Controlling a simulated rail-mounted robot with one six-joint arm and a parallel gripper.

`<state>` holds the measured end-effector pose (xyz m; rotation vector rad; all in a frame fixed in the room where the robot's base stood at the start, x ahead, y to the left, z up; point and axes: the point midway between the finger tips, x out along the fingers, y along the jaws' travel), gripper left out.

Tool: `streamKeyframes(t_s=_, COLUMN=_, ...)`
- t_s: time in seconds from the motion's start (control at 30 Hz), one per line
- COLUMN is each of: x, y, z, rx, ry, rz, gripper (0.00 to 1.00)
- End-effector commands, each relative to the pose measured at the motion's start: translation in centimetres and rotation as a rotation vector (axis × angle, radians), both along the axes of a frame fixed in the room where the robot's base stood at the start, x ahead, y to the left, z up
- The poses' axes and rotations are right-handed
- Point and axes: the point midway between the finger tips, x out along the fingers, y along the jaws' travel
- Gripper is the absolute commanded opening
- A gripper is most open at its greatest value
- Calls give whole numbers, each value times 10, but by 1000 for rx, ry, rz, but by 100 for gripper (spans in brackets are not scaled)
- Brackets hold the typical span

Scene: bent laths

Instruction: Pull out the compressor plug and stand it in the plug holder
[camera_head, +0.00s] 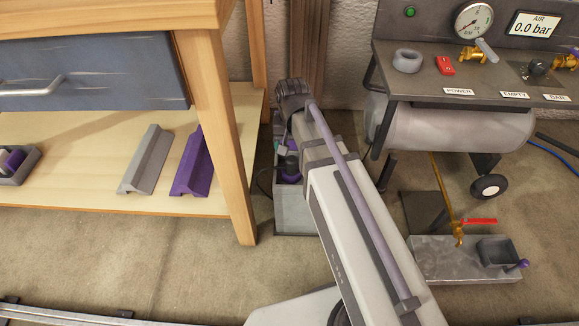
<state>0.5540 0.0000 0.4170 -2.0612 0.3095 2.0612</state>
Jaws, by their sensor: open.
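My gripper (286,150) points down over a grey box (295,219) on the floor beside the table leg. Its jaws are open but mostly hidden behind my arm. A purple part (290,178), which looks like the compressor plug, shows at the top of this box, just under the gripper. I cannot tell whether the jaws touch it or surround it. The compressor (450,130) stands at the right, its display reading 0.0 bar. Which thing is the plug holder is not clear; a grey ring (407,60) lies on the compressor panel, and a square dark cup (497,251) sits on a metal block.
The wooden table leg (215,120) stands close left of the box. Grey and purple bars (190,165) lie on the low shelf (80,190). A valve with a red handle (478,221) stands right of my arm. The floor at lower left is clear up to a rail.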

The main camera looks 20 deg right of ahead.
Motion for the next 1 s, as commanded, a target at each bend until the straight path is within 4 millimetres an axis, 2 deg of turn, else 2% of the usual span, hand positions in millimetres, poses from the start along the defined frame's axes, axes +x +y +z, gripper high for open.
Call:
streamKeyframes(t_s=0.17, x=0, y=0, z=-16, rx=0, ry=0, rz=0, gripper=73)
streamKeyframes(t_s=0.63, x=0, y=0, z=-84, rx=0, ry=0, rz=1, gripper=73)
streamKeyframes(t_s=0.77, x=0, y=0, z=-91, rx=0, ry=0, rz=1, gripper=73)
streamKeyframes(t_s=1.0, x=0, y=0, z=-89, rx=0, ry=0, rz=1, gripper=73)
